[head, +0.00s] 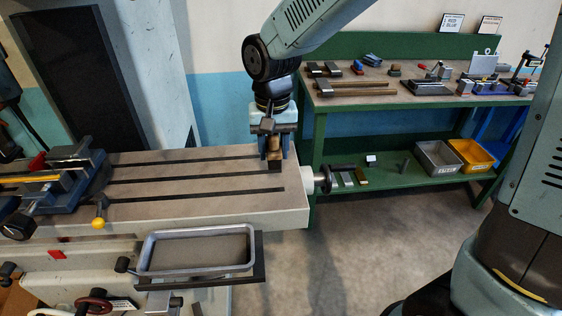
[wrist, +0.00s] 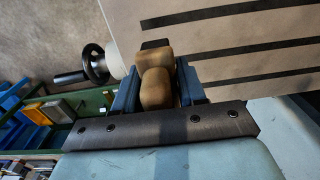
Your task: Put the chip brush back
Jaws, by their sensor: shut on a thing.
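My gripper (head: 273,148) is shut on the chip brush (head: 274,155), over the right end of the slotted machine table (head: 215,195). The brush's rounded wooden handle shows between the fingers in the wrist view (wrist: 156,88). A dark part of it, seemingly the bristles, points down towards the table top. I cannot tell whether it touches the table.
A grey-lined tray (head: 195,251) sits at the machine's front. A blue vise (head: 75,165) stands on the table's left, and a handwheel (head: 325,178) juts from its right end. A green workbench (head: 385,95) behind holds tools, with bins (head: 438,157) on its lower shelf.

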